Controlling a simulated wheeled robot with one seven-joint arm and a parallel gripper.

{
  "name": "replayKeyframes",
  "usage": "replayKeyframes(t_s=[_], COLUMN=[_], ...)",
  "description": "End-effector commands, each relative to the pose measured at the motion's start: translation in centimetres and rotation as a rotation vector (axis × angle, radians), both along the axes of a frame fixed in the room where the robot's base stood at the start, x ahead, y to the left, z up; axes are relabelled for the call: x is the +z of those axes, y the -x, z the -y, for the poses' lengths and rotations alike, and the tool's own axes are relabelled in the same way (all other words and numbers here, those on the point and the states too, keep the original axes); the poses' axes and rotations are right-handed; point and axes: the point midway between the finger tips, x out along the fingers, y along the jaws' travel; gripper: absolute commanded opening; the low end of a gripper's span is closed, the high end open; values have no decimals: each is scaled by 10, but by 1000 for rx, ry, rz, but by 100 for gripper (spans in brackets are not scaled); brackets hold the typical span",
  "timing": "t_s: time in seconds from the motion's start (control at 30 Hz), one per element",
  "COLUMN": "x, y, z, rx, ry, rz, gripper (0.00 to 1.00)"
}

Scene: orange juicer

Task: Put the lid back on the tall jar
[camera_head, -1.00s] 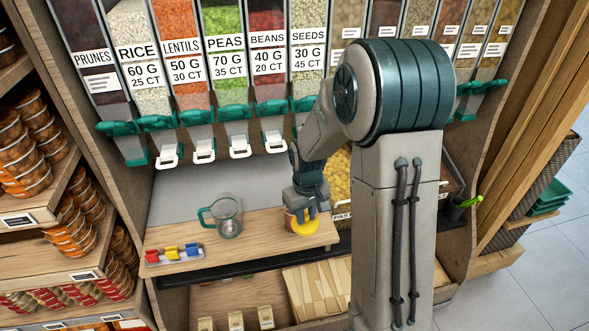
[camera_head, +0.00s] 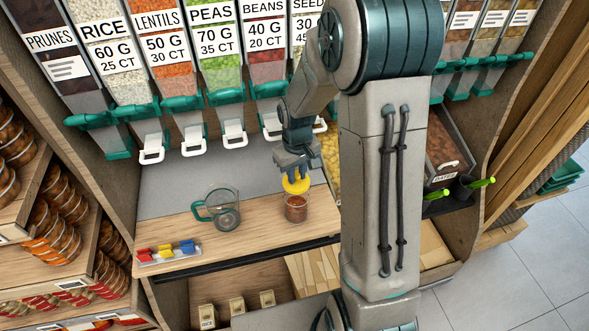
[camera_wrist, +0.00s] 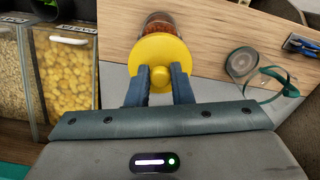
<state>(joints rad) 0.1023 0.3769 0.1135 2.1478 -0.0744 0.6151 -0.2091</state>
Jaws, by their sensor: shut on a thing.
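My gripper (camera_head: 294,176) is shut on the yellow lid (camera_head: 297,186), holding it by its knob. In the wrist view, my gripper's fingers (camera_wrist: 160,84) sit on either side of the knob of the round yellow lid (camera_wrist: 160,54). A clear jar with reddish-brown contents (camera_head: 296,211) stands upright on the wooden counter just below the lid. Part of the jar (camera_wrist: 158,24) shows beyond the lid in the wrist view. The lid looks above the jar's mouth; I cannot tell whether they touch. The lid hides the mouth from the wrist camera.
A glass mug with a green handle (camera_head: 225,211) stands left of the jar. A tray of coloured clips (camera_head: 168,252) lies at the counter's left front. Dispensers with white levers (camera_head: 234,133) hang behind. A yellow-filled bin (camera_wrist: 62,75) is beside the counter.

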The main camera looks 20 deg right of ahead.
Motion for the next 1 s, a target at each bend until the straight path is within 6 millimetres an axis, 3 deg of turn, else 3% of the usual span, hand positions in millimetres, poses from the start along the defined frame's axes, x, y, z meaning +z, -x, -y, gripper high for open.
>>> replayKeyframes(t_s=[0.5, 1.0], x=[-51, -54], y=[0, 0], z=[-2, -2], rx=[5, 4], ry=[0, 0], rz=[-1, 0], gripper=[0, 0])
